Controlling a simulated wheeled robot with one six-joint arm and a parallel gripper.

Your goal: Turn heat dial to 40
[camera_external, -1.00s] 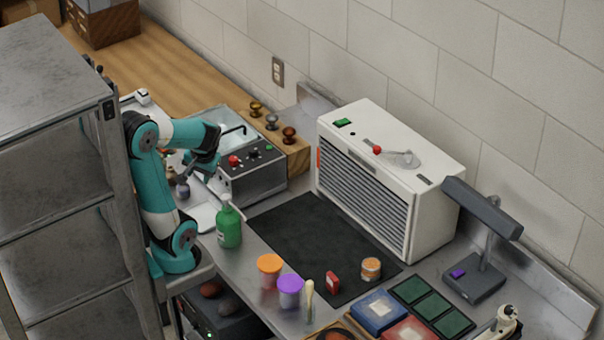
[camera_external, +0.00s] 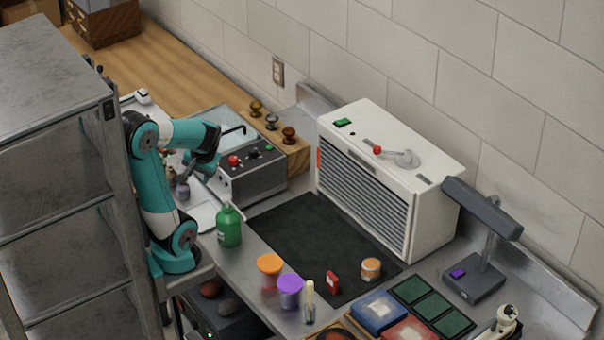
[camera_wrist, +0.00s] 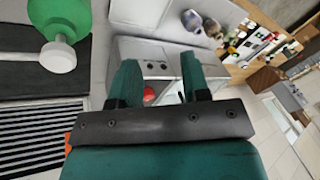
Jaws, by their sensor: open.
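A grey control box (camera_external: 252,172) stands at the back left of the bench. Its dark top panel carries a red button (camera_external: 234,160), a small dark knob (camera_external: 254,155) and a green button (camera_external: 267,147). I cannot tell which knob is the heat dial, and no scale is readable. My gripper (camera_external: 204,168) is open and empty, just left of the box. In the wrist view, the box's panel (camera_wrist: 158,50) shows beyond and between my fingers (camera_wrist: 158,80), with two small round knobs (camera_wrist: 156,65) and the red button (camera_wrist: 150,93).
A green bottle (camera_external: 229,227) stands in front of the box. A wooden block with several knobs (camera_external: 290,150) is behind it. A white heater-like unit (camera_external: 365,180) with a lever stands right, behind a black mat (camera_external: 310,245). A metal shelf (camera_external: 60,180) is left.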

